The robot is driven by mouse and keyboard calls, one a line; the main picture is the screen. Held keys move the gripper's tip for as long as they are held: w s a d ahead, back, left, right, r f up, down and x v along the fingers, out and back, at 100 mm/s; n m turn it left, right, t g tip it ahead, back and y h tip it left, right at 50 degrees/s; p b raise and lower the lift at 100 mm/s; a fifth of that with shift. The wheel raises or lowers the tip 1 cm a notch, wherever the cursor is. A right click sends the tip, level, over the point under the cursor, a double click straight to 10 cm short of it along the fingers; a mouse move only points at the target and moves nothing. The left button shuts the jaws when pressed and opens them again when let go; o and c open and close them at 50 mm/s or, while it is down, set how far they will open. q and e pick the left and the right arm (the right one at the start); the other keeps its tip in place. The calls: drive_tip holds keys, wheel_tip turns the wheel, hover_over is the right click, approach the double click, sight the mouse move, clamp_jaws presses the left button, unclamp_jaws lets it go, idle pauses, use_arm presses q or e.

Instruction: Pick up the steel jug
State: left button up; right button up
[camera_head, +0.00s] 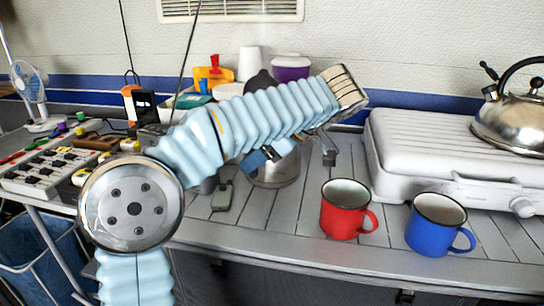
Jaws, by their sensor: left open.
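A steel jug (275,174) stands on the slatted counter, mostly hidden behind my left arm. Its shiny lower body shows below the arm, and a dark rounded top that seems to belong to it shows above. My left gripper (326,148) is open, at the far end of the arm, just to the right of the jug's visible body. The arm hides much of the gripper, and I cannot tell whether it touches the jug. My right gripper is not in view.
A red mug (346,209) and a blue mug (436,224) stand near the counter's front edge. A white stove (430,160) carries a steel kettle (512,122) at right. Cups and small containers stand behind the arm. A switch panel (50,170) is at left.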

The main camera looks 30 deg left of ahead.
use_arm(q)
drive_tip(key=shift+x, duration=0.9)
clamp_jaws()
drive_tip(key=shift+r, duration=0.1)
idle(0.7)
